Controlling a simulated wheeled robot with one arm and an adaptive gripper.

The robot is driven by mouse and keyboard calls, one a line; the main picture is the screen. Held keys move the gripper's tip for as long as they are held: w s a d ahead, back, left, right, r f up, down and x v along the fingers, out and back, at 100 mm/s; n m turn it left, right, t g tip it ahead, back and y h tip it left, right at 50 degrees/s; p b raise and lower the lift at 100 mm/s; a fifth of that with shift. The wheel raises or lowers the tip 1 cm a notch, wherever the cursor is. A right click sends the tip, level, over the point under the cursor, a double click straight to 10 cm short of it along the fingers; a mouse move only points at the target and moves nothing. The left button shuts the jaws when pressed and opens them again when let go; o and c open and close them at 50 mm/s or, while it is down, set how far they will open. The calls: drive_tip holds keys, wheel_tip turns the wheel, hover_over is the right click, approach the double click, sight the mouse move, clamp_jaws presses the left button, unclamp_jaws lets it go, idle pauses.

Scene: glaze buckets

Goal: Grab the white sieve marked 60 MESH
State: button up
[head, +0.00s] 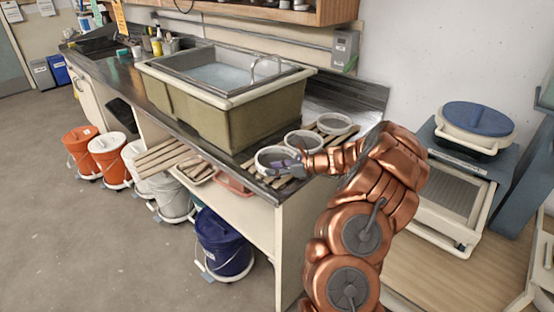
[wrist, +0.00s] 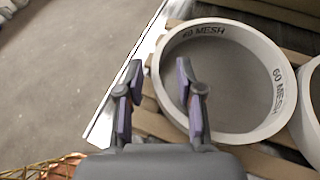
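A white round sieve (head: 268,152) rests on wooden slats at the right end of the counter, the nearest of three in the head view. In the wrist view its white ring (wrist: 264,58) surrounds grey mesh, and 60 MESH reads on the right inner wall. A second marking at its far side is harder to read. My gripper (head: 284,166) is at this sieve. In the wrist view my gripper (wrist: 158,98) is open, one finger left of the ring and the other over the mesh, with the rim's left side between them. I cannot tell whether either finger touches.
Two more white sieves (head: 304,142) (head: 334,123) stand close behind; one edge (wrist: 310,115) shows at the wrist view's right. A large sink tub (head: 225,117) stands left on the counter. A blue bucket (head: 222,243) stands below. Floor at left is free.

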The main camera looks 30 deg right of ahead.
drive_tip(key=shift+w+a+f, duration=0.2)
drive_tip(key=shift+w+a, duration=0.15)
drive_tip(key=shift+w, duration=0.15)
clamp_jaws()
